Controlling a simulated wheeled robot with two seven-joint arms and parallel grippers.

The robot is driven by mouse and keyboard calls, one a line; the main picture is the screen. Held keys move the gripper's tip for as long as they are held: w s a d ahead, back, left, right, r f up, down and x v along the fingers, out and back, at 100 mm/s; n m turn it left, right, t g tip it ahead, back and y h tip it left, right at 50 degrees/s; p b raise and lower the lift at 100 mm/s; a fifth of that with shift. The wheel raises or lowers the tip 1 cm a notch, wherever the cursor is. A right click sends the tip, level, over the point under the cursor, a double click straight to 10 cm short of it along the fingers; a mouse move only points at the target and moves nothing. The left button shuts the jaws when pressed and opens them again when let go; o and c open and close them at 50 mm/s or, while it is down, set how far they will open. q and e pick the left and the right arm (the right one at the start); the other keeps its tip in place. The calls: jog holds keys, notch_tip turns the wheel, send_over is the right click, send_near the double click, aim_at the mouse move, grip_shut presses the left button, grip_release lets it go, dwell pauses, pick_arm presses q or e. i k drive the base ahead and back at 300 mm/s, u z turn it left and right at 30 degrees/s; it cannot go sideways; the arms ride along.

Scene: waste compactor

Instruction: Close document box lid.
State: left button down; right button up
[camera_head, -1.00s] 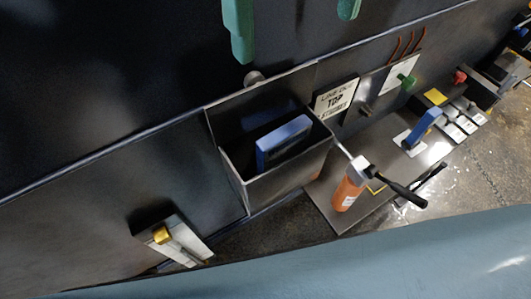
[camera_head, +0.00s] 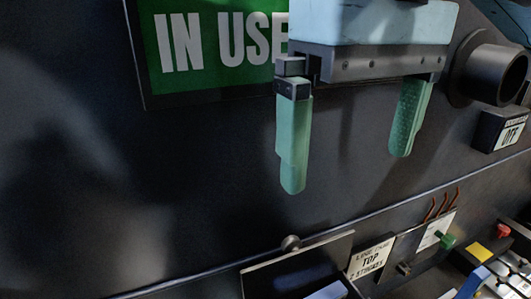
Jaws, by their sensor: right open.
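The document box (camera_head: 352,293) is at the bottom edge of the head view, mostly cut off by the frame. Its dark lid panel (camera_head: 308,262) stands up at the back, so the box is open. A round knob (camera_head: 290,243) shows at the panel's top edge. A blue item (camera_head: 328,292) shows partly inside. My right gripper (camera_head: 346,168) hangs in from the top with its two green fingers wide apart and nothing between them. In the picture it is above the lid and knob, apart from both. My left gripper is out of view.
A green "IN USE" sign (camera_head: 215,45) is on the dark wall behind the gripper. A black cylinder (camera_head: 492,72) juts out at the upper right. A label plate (camera_head: 370,260), a green knob (camera_head: 446,241) and a blue handle (camera_head: 474,281) lie right of the box.

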aim_at(299, 268)
jog(key=k, duration=1)
